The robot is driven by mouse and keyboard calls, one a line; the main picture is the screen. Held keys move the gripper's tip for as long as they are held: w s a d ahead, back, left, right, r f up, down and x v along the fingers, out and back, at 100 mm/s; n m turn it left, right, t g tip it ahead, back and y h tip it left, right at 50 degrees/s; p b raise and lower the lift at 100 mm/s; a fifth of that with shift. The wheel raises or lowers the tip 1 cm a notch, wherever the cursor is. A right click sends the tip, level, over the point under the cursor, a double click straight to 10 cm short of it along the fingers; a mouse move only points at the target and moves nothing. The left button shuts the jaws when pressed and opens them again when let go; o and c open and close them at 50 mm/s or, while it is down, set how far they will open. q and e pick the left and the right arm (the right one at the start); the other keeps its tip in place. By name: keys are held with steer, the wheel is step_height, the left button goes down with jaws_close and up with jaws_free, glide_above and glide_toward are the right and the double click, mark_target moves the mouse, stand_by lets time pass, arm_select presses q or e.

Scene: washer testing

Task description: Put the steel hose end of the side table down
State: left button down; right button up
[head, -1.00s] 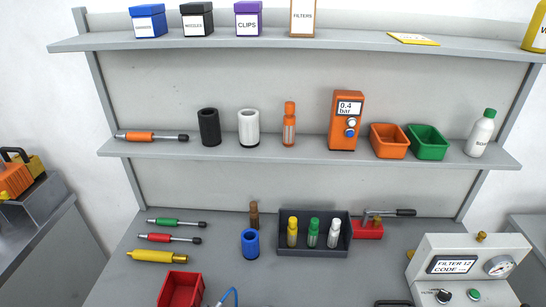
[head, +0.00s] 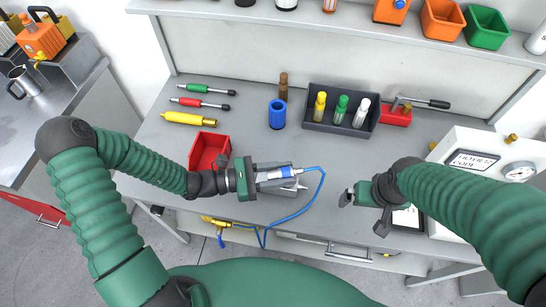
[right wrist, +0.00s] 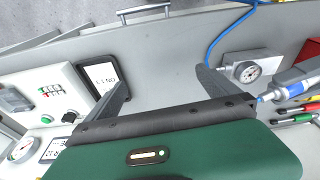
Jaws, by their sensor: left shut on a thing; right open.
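My left gripper (head: 284,178) is shut on a blue and white hose end (head: 277,174), above the front part of the bench. Its fingers cover part of the hose end, so I cannot tell whether it touches anything beneath. The blue hose (head: 318,190) loops right from it and hangs down past the bench front. The hose also shows in the right wrist view (right wrist: 213,42), with the hose end (right wrist: 296,82) at the right edge. My right gripper (head: 350,196) is open and empty near the bench front; its spread fingers show in the right wrist view (right wrist: 163,84).
A side table (head: 90,95) stands at the left with a steel mug (head: 24,82) and an orange device (head: 42,38). On the bench, a red bin (head: 208,150) is close to my left gripper. A white filter tester (head: 480,150) stands right. The bench middle (head: 330,150) is clear.

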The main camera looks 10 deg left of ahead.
arm_select(q)
steer(key=shift+w+a+f, duration=0.1)
steer(key=shift+w, duration=0.1)
arm_select(e)
steer(key=w+a+r+n+g, duration=0.1)
steer(key=w+a+r, duration=0.2)
steer(key=a, duration=0.4)
steer(key=w+a+r+n, duration=0.2)
steer(key=w+a+r, duration=0.1)
steer(key=a, duration=0.5)
arm_select(q)
steer(key=shift+a, duration=0.25)
steer(key=shift+s, duration=0.15)
steer(key=shift+d, duration=0.1)
arm_select(e)
steer(key=n+h, duration=0.1)
glide_toward(281, 169)
steer(key=shift+g, duration=0.4)
steer(key=f, duration=0.7)
steer(key=w+f, duration=0.1)
steer(key=f, duration=0.2)
steer(key=shift+w+d+f, duration=0.1)
steer(key=shift+d+f, duration=0.15)
steer(key=shift+f, duration=0.05)
steer(key=shift+d, duration=0.1)
arm_select(q)
steer(key=shift+d, duration=0.15)
arm_select(e)
steer(key=shift+c, duration=0.3)
